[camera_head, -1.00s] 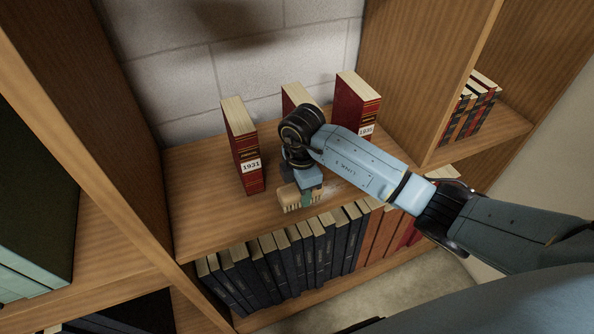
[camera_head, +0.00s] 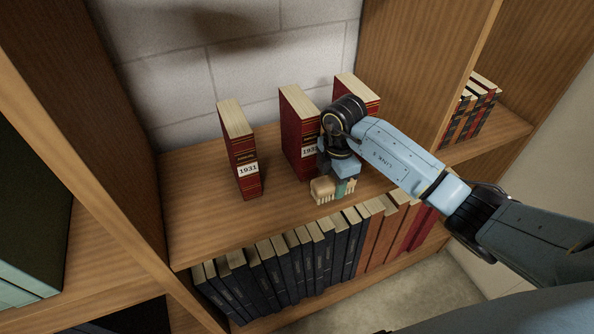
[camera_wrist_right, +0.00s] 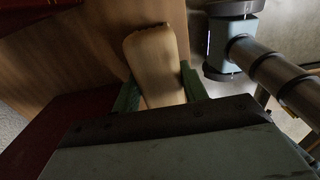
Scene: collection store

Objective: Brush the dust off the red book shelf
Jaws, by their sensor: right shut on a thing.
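Three red books stand upright and apart on the wooden shelf (camera_head: 205,215): the book labelled 1931 (camera_head: 240,150) at left, a middle book (camera_head: 298,130) with a partly covered label, and a right book (camera_head: 357,90) mostly behind my arm. My right gripper (camera_head: 345,185) is shut on a brush (camera_head: 325,190) with a tan wooden body and pale bristles pointing down, at the shelf's front part before the middle book. The brush's wooden body (camera_wrist_right: 157,65) shows between the fingers in the right wrist view. I see no clear dust on the visible boards. My left gripper is out of view.
A lower shelf holds a row of dark blue, orange and red books (camera_head: 290,260). Wooden uprights (camera_head: 410,70) bound the bay at both sides. More books (camera_head: 475,105) stand in the right bay. The front left of the red book shelf is clear.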

